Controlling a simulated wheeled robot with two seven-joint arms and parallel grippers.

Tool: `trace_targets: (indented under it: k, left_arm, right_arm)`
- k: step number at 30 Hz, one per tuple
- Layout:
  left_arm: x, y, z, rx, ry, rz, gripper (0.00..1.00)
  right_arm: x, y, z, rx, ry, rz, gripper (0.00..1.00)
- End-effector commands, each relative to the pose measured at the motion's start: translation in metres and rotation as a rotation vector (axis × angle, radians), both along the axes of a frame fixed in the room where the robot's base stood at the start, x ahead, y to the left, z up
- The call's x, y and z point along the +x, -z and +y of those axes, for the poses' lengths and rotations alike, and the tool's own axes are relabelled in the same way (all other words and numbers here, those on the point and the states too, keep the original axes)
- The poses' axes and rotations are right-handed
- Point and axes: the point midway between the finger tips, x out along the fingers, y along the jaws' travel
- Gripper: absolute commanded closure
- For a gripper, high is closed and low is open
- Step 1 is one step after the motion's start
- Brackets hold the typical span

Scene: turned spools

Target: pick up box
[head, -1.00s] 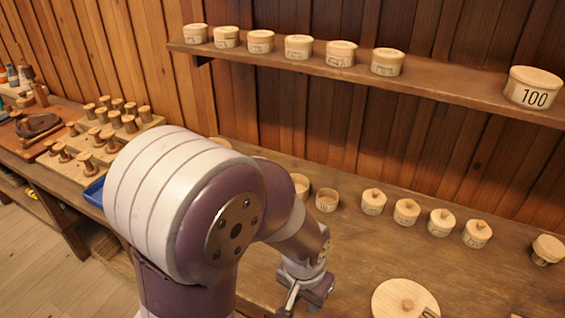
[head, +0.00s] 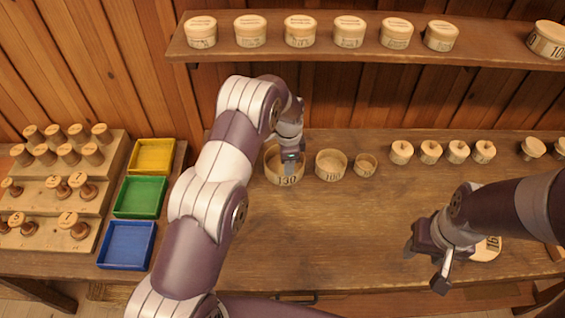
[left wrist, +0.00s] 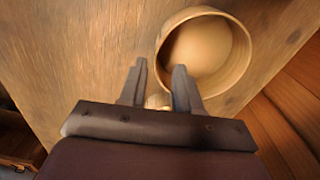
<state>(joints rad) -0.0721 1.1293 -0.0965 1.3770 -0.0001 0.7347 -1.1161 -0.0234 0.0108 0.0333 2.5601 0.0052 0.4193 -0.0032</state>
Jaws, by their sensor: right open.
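Several round, open wooden boxes stand on the bench in the head view. The largest box (head: 285,178), marked 130, is below my left gripper (head: 291,158). In the left wrist view a round open box (left wrist: 207,50) shows its hollow inside. The fingers of my left gripper (left wrist: 161,66) are apart there, at the box's near-left rim. I cannot tell whether they touch it. A small pale thing (left wrist: 157,101) shows between the finger bases. A middle box (head: 331,164) and a small box (head: 365,166) stand to the right. My right gripper (head: 426,262) is open and empty near the bench's front.
A shelf (head: 370,53) with lidded round boxes runs above. Several knobbed lids or small boxes (head: 430,152) stand at the back right. A pale disc (head: 487,249) lies by my right arm. Coloured trays (head: 140,197) and a spool rack (head: 105,200) are left. The bench middle is clear.

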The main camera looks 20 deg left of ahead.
Motion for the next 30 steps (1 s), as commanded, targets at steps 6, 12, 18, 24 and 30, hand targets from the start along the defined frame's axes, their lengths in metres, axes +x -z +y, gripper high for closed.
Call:
trace_targets:
  k: [6, 12, 18, 24, 30]
  left_arm:
    - [-0.005, 0.028, 0.006, 0.001, -0.002, 0.001, 0.67]
    - [-0.004, 0.056, 0.006, 0.0, -0.002, -0.002, 0.67]
    - [-0.004, 0.057, 0.006, 0.0, -0.002, -0.003, 0.74]
    - [-0.004, 0.057, 0.006, 0.0, -0.002, -0.003, 1.0]
    - [-0.004, 0.056, 0.006, -0.001, -0.002, -0.004, 1.0]
  right_arm:
    - [0.0, -0.027, 0.0, 0.0, 0.0, 0.0, 0.51]
    - [0.0, -0.03, 0.0, 0.0, 0.0, 0.0, 0.51]
    - [0.0, -0.028, 0.0, 0.0, 0.0, 0.0, 0.51]
    - [0.0, -0.028, 0.0, 0.0, 0.0, 0.0, 0.51]
    - [0.0, -0.028, 0.0, 0.0, 0.0, 0.0, 0.51]
